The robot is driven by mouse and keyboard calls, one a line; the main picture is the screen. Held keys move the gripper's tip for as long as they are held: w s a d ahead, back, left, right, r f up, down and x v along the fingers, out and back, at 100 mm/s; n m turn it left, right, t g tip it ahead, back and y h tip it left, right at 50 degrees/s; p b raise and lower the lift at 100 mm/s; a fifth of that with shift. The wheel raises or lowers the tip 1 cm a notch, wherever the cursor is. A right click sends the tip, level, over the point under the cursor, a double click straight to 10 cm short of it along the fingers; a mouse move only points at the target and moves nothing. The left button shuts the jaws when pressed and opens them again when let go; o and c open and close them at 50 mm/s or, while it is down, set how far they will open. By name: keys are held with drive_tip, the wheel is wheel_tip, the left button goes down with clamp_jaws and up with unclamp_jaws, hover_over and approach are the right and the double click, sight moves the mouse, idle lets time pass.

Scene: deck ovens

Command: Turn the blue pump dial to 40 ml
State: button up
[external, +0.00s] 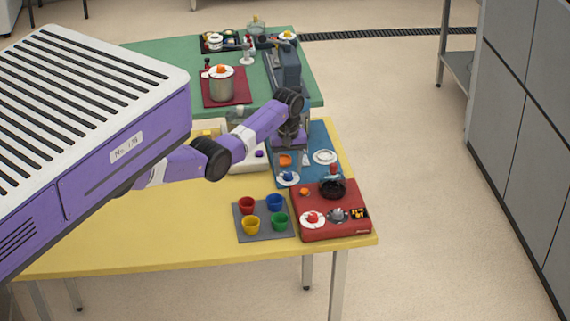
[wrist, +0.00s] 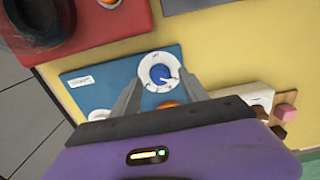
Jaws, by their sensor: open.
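The pump dial is a blue knob (wrist: 159,72) with a white pointer line on a white marked disc, near one edge of a blue panel (wrist: 190,58). In the wrist view the pointer slants toward the lower right; the markings are too small to read. The dial also shows in the external view (external: 288,177). My gripper (wrist: 160,80) is open and empty, its two grey fingers pointing toward the dial, one tip on each side of its lower part. I cannot tell the height gap. In the external view my gripper (external: 291,140) hangs over the panel, its tips unclear.
An orange knob (external: 285,160) and a white disc (external: 325,157) share the panel. A red unit (external: 345,231) with a dark pot (external: 332,189) stands at the table's near right. A grey mat (external: 240,228) holds several coloured cups. The yellow table's left part is clear.

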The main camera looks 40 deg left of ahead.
drive_tip(key=shift+f, duration=0.7)
clamp_jaws()
